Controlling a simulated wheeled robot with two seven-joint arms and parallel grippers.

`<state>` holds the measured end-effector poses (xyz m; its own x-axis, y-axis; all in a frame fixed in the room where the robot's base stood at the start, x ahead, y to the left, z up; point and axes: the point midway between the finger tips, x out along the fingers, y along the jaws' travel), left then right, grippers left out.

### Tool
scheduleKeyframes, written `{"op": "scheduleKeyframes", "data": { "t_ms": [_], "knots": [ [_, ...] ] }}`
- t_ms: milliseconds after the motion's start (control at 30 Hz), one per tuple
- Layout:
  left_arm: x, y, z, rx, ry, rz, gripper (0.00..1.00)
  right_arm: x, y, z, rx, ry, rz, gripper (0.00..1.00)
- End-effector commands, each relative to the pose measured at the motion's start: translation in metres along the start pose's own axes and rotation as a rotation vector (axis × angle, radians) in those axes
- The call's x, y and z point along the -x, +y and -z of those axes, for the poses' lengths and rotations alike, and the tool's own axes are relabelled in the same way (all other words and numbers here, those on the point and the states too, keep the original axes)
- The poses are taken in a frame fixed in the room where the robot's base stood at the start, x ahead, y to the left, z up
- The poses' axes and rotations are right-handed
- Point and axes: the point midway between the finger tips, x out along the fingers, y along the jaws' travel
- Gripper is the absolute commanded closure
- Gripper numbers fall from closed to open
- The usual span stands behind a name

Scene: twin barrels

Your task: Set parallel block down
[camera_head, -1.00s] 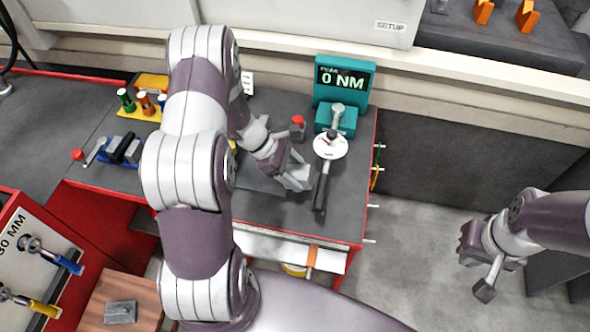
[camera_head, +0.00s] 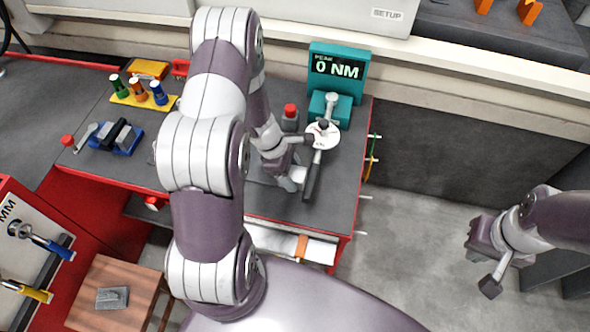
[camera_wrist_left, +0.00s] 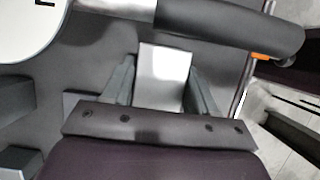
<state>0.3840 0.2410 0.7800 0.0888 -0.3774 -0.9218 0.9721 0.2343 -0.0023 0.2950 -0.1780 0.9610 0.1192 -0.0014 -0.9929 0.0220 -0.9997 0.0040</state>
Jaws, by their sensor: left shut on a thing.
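My left gripper (camera_head: 287,172) is low over the dark bench top, left of the black-handled torque wrench (camera_head: 312,178). In the left wrist view, the left gripper (camera_wrist_left: 162,88) has its two fingers on either side of a pale grey block (camera_wrist_left: 163,72), the parallel block, and is shut on it. Whether the block touches the bench is unclear. The wrench handle (camera_wrist_left: 235,22) crosses beyond the block in that view. My right gripper (camera_head: 490,260) hangs over the floor at the right, away from the bench; its finger opening is unclear.
A teal torque tester (camera_head: 337,75) reading 0 NM stands at the back, with a red-topped part (camera_head: 290,115) beside it. A blue vise (camera_head: 117,137) and a yellow rack (camera_head: 140,100) are at left. A wooden stool (camera_head: 90,318) carries a small grey block (camera_head: 112,298).

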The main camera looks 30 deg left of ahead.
Motion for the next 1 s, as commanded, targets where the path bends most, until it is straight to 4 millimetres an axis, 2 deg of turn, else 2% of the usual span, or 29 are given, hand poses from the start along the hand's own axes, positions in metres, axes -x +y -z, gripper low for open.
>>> {"op": "scheduleKeyframes", "data": {
  "t_ms": [200, 233, 300, 567, 667, 1000],
  "knots": [
    [-0.002, 0.001, 0.0, -0.001, -0.001, -0.002, 1.0, -0.003, 0.0, 0.0, 0.0, 0.0, 0.0, 1.0],
    [-0.002, 0.0, 0.001, -0.001, -0.001, 0.0, 0.36, -0.002, 0.0, 0.0, 0.0, 0.0, 0.0, 1.0],
    [-0.002, 0.0, 0.0, 0.0, -0.001, 0.0, 0.17, -0.002, 0.0, 0.0, 0.0, 0.0, 0.0, 1.0],
    [-0.001, 0.0, 0.0, -0.001, -0.001, 0.0, 0.17, -0.001, 0.0, 0.0, 0.0, 0.0, 0.0, 1.0],
    [0.008, 0.001, -0.001, 0.0, -0.001, -0.002, 0.17, 0.003, 0.0, 0.001, 0.0, 0.0, 0.0, 1.0],
    [0.094, 0.001, -0.001, -0.001, 0.0, -0.004, 0.17, 0.021, 0.0, 0.003, 0.0, 0.0, 0.0, 1.0]
  ]
}}
